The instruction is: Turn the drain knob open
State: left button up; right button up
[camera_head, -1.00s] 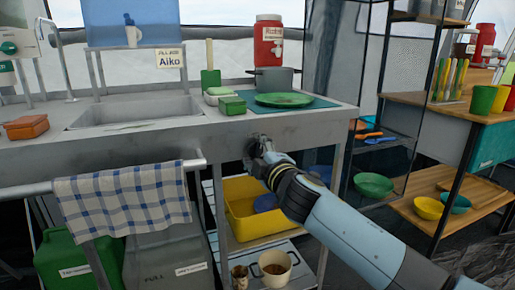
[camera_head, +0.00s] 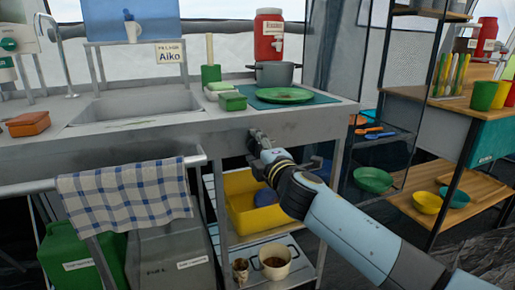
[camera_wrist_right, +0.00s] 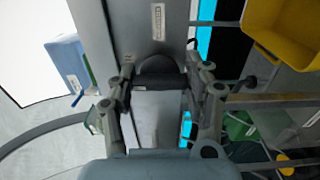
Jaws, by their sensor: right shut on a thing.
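The drain knob (camera_wrist_right: 157,82) shows in the right wrist view as a dark bar in front of a round grey base on the counter's front panel. My right gripper (camera_wrist_right: 160,80) has one finger at each end of this bar and is shut on it. In the head view my right gripper (camera_head: 258,142) is at the front panel of the sink counter (camera_head: 225,143), right of the towel. The knob is hidden behind the gripper there. The sink basin (camera_head: 135,106) is set in the counter to the left. My left gripper is not in view.
A checked towel (camera_head: 125,200) hangs on the front rail. A yellow bin (camera_head: 255,215) and a pot (camera_head: 275,262) stand on shelves below my right arm. A green plate (camera_head: 285,95) lies on the counter. Wooden shelves with bowls (camera_head: 427,203) stand at the right.

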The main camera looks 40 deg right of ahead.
jog(key=shift+f, duration=0.1)
jog(key=o, duration=1.1)
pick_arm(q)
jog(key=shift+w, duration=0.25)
pick_arm(e)
jog(key=shift+o, duration=0.4)
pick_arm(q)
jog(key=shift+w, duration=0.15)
pick_arm(e)
jog(key=shift+s+a, duration=0.1)
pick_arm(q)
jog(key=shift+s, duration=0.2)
pick_arm(e)
jog(key=v, duration=1.1)
jog(key=shift+s, duration=0.4)
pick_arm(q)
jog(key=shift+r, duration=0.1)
